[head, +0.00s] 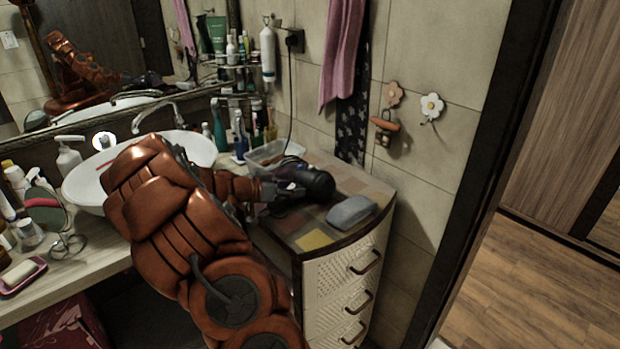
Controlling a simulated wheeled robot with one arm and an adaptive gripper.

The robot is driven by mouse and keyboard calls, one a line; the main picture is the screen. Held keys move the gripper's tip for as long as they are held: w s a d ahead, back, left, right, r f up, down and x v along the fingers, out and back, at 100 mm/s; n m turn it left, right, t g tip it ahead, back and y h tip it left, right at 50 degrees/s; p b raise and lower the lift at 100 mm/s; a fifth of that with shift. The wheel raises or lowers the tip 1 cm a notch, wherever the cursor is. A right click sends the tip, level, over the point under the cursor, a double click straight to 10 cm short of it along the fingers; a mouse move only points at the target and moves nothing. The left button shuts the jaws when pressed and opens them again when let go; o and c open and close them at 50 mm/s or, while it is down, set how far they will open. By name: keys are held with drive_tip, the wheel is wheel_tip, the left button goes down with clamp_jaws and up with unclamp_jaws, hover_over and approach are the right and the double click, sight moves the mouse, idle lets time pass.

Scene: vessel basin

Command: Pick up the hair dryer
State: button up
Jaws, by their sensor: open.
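A dark hair dryer (318,183) lies on the tiled top of a small drawer cabinet, right of the basin. Its rounded body shows just beyond my gripper, and its far parts are hard to make out. My gripper (291,190) is open at the end of my orange-brown arm, right beside the dryer. The dark fingers overlap the dark dryer in the picture, so I cannot tell whether they touch it. My arm hides part of the cabinet top and the basin.
A grey-blue rounded object (351,211) lies on the cabinet top (314,240), right of the dryer. A clear plastic tray (270,154) and several bottles stand behind. The white basin (88,186) is at left. A pink towel (343,50) hangs above. Open wooden floor (520,290) lies at right.

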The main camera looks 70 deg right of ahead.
drive_tip(key=shift+d, duration=0.1)
drive_tip(key=shift+f, duration=0.1)
clamp_jaws()
idle(0.5)
